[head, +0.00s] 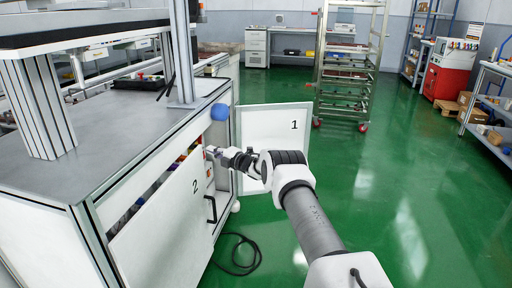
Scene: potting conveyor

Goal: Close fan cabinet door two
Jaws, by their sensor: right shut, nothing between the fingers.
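Fan cabinet door two (165,228) is the white panel marked 2 on the near side of the cabinet (110,105). It stands slightly open, with a gap along its top where coloured items show inside. Its black handle (211,208) is near its far edge. Door one (272,145), a white panel marked 1, stands wide open beyond it. My right gripper (210,151) is shut and empty, near the upper far edge of door two, in front of the cabinet opening. I cannot tell if it touches the door. My left gripper is out of view.
A blue ball-shaped item (220,112) is at the cabinet's far corner. A black cable (240,258) lies on the green floor below door two. A wheeled metal rack (346,75) stands farther back. The floor to the right is largely clear.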

